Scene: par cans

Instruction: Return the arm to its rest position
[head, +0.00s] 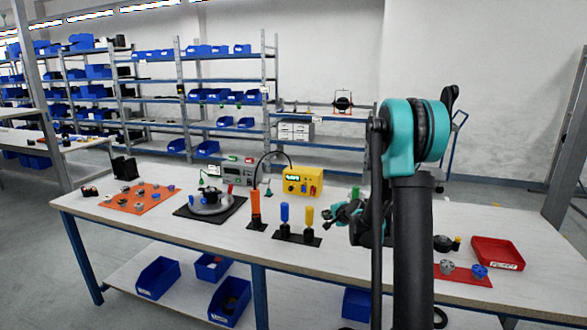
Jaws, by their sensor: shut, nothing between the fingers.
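My arm rises at the right of the head view, with a black upright link and a teal and black joint at the top. My gripper (345,213) shows partly to the left of the black link, above the workbench (340,262). It is small and teal and black, its fingers shut with nothing visible held. Part of my gripper and wrist is hidden behind the arm link.
On the bench stand an orange mat (150,207), a round fixture (209,203), an orange tool (255,209), blue (285,216) and yellow (309,220) handles, a yellow device (303,181) and a red tray (497,253). Shelves with blue bins line the back wall.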

